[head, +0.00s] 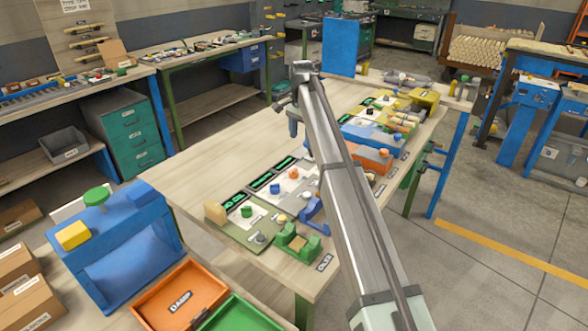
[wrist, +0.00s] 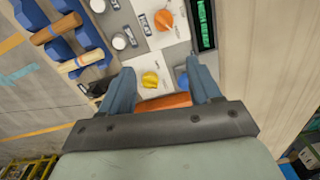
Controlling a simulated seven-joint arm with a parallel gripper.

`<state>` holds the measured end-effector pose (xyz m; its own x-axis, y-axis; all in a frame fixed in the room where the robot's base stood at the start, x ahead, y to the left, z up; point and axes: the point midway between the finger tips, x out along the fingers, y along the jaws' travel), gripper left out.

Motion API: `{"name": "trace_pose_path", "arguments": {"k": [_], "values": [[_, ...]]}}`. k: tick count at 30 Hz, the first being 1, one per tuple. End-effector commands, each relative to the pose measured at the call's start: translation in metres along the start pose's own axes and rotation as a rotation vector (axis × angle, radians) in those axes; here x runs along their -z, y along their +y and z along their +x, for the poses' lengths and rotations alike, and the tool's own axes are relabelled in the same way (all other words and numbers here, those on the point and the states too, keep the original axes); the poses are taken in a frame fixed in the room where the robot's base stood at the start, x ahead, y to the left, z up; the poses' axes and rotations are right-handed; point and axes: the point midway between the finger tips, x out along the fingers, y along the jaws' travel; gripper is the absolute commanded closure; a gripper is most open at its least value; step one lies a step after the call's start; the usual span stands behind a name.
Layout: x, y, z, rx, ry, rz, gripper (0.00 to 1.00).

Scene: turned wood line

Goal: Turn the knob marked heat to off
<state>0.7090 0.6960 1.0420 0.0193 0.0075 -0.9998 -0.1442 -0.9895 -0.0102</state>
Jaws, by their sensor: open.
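My gripper (head: 288,117) is above the bench, with its arm crossing the middle of the head view. In the wrist view its two blue-grey fingers (wrist: 160,72) are spread apart with nothing held. Between and beyond them, a yellow knob (wrist: 150,80) sits on a white panel. A blue knob (wrist: 183,80) is close to the right finger and partly hidden. An orange knob (wrist: 163,20) is farther up, beside a green-lit display (wrist: 205,22). In the head view, the panels carry a green knob (head: 247,211) and an orange knob (head: 293,173).
White round knobs (wrist: 119,41) and wooden cylinders in blue holders (wrist: 58,28) lie left of the fingers. An orange piece (wrist: 163,102) shows by the gripper base. The wooden bench (head: 215,160) is bare on its left. An orange tray (head: 160,287) stands in front.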

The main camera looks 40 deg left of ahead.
Motion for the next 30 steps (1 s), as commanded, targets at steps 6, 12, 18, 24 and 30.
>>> {"name": "trace_pose_path", "arguments": {"k": [6, 12, 18, 24, 30], "values": [[-0.022, -0.013, -0.001, -0.012, -0.019, 0.006, 0.37], [-0.022, -0.012, 0.022, -0.013, -0.020, 0.006, 0.37], [-0.023, -0.011, 0.057, -0.013, -0.019, 0.006, 0.37], [-0.023, -0.011, 0.091, -0.012, -0.019, 0.006, 0.37], [-0.024, -0.011, 0.118, -0.012, -0.019, 0.006, 0.37]]}}
